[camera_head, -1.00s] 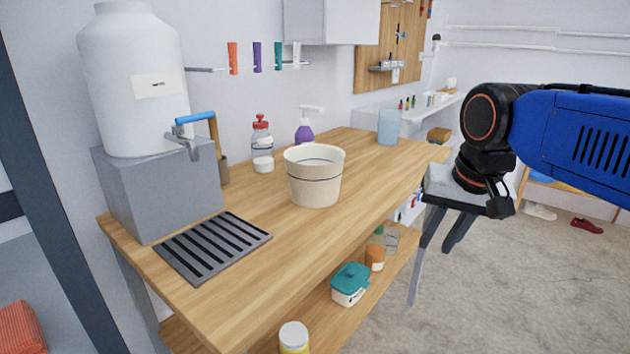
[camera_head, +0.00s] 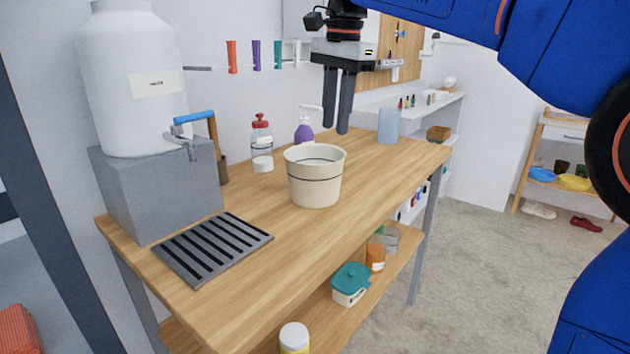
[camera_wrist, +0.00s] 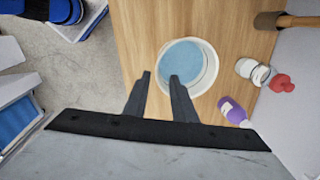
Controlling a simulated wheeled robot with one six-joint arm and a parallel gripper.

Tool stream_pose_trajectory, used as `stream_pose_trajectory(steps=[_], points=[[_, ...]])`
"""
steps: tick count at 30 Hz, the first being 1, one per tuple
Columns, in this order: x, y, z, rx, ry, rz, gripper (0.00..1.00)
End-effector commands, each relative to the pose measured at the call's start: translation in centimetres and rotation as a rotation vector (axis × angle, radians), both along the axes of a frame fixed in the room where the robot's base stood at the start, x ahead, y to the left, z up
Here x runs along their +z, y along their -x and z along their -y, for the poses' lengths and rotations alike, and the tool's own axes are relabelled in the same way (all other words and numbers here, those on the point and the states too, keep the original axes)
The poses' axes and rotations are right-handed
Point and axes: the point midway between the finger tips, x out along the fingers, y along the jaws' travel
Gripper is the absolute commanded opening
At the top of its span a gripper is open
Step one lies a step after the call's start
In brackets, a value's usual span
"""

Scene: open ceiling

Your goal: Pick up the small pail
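The small pail (camera_head: 315,180) is cream with a dark band and stands upright on the wooden workbench (camera_head: 300,245). In the wrist view the pail (camera_wrist: 212,72) is seen from above, with a pale blue inside. My gripper (camera_head: 336,129) points down over the bench, above and apart from the pail, a little to its right in the head view. In the wrist view my gripper (camera_wrist: 160,77) shows a gap between its fingers, with nothing held. One fingertip overlaps the pail's rim in that view; contact is not visible.
A red-capped bottle (camera_head: 262,145) and a purple pump bottle (camera_head: 304,130) stand behind the pail. A slatted dark tray (camera_head: 212,247) and a large white water jug (camera_head: 135,80) are at left. A blue cup (camera_head: 388,126) is at right. Bench front is clear.

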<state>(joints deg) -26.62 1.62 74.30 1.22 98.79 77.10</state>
Motion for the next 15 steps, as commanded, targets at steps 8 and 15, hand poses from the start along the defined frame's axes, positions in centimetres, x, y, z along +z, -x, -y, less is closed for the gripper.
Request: stream_pose_trajectory(steps=[8, 15], points=[[-4.1, -0.2, -0.3, -0.003, 0.002, -0.004, 0.24], [-8.3, -0.5, -0.5, -0.002, 0.002, -0.004, 0.24]])
